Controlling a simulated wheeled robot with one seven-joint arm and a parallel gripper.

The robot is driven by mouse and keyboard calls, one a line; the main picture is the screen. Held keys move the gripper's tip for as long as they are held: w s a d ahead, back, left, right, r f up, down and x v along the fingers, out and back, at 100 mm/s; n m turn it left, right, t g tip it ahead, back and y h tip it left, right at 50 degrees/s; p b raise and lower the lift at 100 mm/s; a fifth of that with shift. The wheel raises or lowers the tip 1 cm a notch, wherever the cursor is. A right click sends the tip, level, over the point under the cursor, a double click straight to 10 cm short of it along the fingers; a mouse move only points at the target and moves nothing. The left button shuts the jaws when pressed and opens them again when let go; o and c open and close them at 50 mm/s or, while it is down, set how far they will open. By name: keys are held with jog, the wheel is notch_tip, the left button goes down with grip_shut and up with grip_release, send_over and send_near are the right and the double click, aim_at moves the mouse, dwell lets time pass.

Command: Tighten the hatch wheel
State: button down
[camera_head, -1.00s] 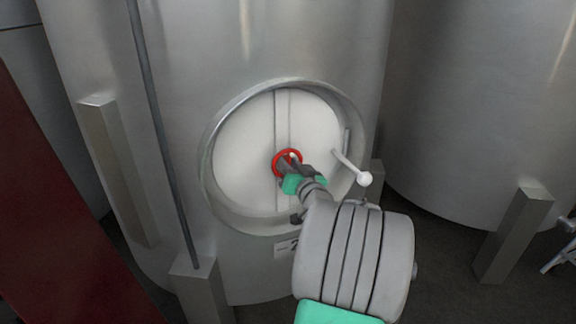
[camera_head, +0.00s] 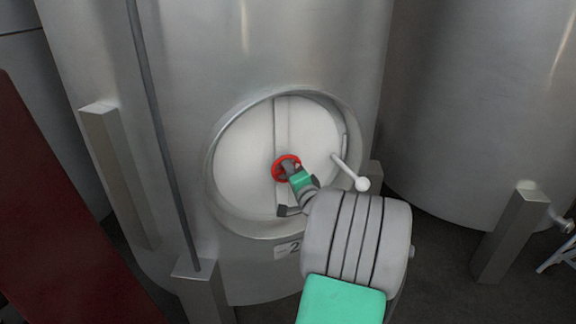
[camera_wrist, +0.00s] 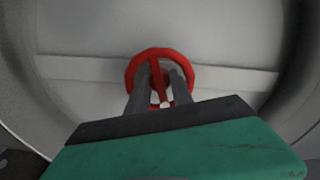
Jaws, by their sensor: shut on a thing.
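The red hatch wheel (camera_head: 277,169) sits at the middle of the round pale hatch door (camera_head: 237,163) on the steel tank. In the wrist view the wheel (camera_wrist: 133,72) shows as a ring with a red spoke across it. My gripper (camera_wrist: 160,80) is shut on the wheel, its two grey fingers either side of the spoke. In the head view my gripper (camera_head: 288,168) reaches the wheel from the lower right, and my wrist hides part of the wheel.
A white ball-ended lever (camera_head: 350,173) sticks out from the right of the hatch, close to my arm. The steel hatch rim (camera_head: 211,190) surrounds the door. A second tank (camera_head: 480,110) stands at right. A dark red panel (camera_head: 50,220) is at left.

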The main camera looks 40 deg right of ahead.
jog(key=shift+m+p, duration=0.85)
jog(key=shift+m, duration=0.85)
jog(key=c, duration=1.1)
grip_release()
jog(key=shift+c, duration=0.2)
jog(key=b+v, duration=0.1)
jog(key=v, duration=0.6)
jog(key=shift+s+a, duration=0.15)
jog(key=shift+s, duration=0.25)
